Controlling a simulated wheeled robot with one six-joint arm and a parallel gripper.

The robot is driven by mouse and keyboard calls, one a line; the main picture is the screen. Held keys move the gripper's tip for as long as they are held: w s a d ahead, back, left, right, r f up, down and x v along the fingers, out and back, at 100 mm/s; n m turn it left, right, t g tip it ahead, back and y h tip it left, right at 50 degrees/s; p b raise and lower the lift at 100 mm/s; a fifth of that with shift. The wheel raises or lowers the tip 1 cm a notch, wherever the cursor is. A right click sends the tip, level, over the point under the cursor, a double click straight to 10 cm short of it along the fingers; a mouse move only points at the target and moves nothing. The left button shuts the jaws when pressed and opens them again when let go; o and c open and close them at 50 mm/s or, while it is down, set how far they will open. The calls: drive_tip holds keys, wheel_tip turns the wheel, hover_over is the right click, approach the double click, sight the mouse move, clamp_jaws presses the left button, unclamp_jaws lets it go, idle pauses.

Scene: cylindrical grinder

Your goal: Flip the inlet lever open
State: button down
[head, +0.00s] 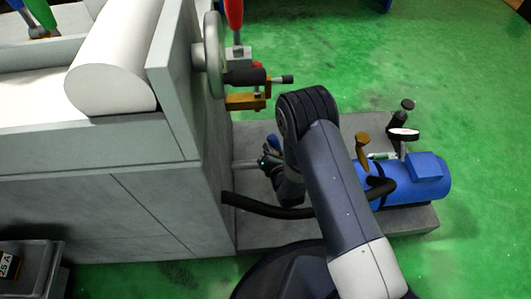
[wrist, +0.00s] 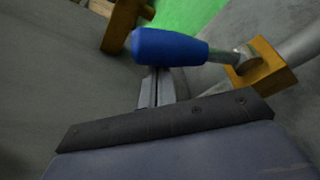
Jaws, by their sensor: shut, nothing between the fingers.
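A lever with a blue handle (wrist: 170,47) crosses the upper middle of the wrist view. Its metal stem runs right to a brass valve body (wrist: 262,65) on a grey pipe (wrist: 300,45). My gripper (wrist: 156,88) is shut and empty, with its narrow fingers just below the handle in the picture. The fingertips overlap the handle's lower edge; I cannot tell whether they touch it. In the head view a small blue part (head: 273,143) shows beside my wrist, near the grinder's side. My arm hides most of that area and the fingers there.
The grey grinder body (head: 90,220) stands at left. Above my wrist, a brass fitting (head: 242,101) and a red handle (head: 233,14) stick out by its side. A blue motor (head: 415,180) sits on the grey plinth at right, with a black hose (head: 262,210) running left. Green floor lies open beyond.

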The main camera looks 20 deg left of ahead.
sight(278, 141)
drive_tip(key=shift+w+d+r+b, duration=0.25)
drive_tip(key=shift+w+d+b, duration=0.1)
drive_tip(key=shift+d, duration=0.25)
drive_tip(key=shift+w+d+r+b, duration=0.25)
drive_tip(key=shift+w+d+r, duration=0.1)
drive_tip(key=shift+d, duration=0.2)
drive_tip(key=shift+w+d+r+b, duration=0.2)
drive_tip(key=shift+w+d+b, duration=0.15)
drive_tip(key=shift+d, duration=0.25)
drive_tip(key=shift+w+d+r, duration=0.1)
drive_tip(key=shift+d, duration=0.05)
